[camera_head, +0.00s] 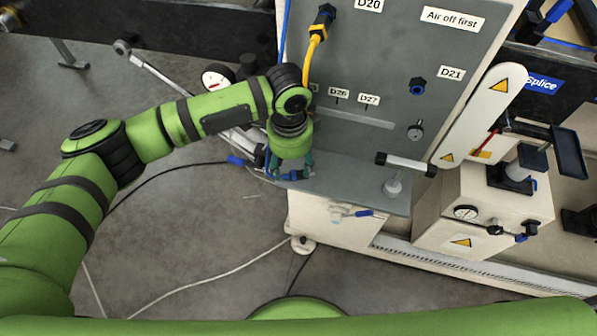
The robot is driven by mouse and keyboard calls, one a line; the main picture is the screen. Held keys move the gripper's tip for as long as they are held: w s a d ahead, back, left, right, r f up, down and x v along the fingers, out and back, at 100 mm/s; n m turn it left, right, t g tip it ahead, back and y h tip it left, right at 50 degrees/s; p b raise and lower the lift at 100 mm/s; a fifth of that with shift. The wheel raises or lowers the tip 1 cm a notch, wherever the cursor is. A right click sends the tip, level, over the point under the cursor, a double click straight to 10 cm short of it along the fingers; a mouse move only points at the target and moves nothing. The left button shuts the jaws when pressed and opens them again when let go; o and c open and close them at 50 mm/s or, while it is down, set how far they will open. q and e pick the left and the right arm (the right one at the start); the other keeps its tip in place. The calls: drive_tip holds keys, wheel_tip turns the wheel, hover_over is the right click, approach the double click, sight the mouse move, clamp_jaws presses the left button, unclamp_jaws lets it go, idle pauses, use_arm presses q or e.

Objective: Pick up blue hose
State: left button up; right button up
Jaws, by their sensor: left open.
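A thin blue hose (284,38) runs down the left edge of the grey panel and passes behind my left arm. Blue parts show again around the fingers of my left gripper (290,170), at the panel's lower left corner; whether they belong to the same hose I cannot tell. My left gripper points down there, open, with its fingers spread around or just above these blue parts. Contact is too small to judge. My right gripper does not show.
The grey panel (345,140) carries a yellow hose (313,50), a blue-black fitting (417,87) and a black-ended white handle (405,164). A black cable with a blue connector (237,160) lies left of the gripper.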

sight(292, 176)
use_arm(q)
drive_tip(key=shift+w+d+f+p, duration=0.1)
drive_tip(key=shift+f+p, duration=0.1)
drive_tip(key=shift+f, duration=1)
drive_tip(key=shift+w+f+p, duration=0.1)
drive_tip(key=shift+f+p, duration=0.1)
drive_tip(key=shift+f, duration=0.95)
clamp_jaws()
drive_tip(key=shift+r, duration=0.1)
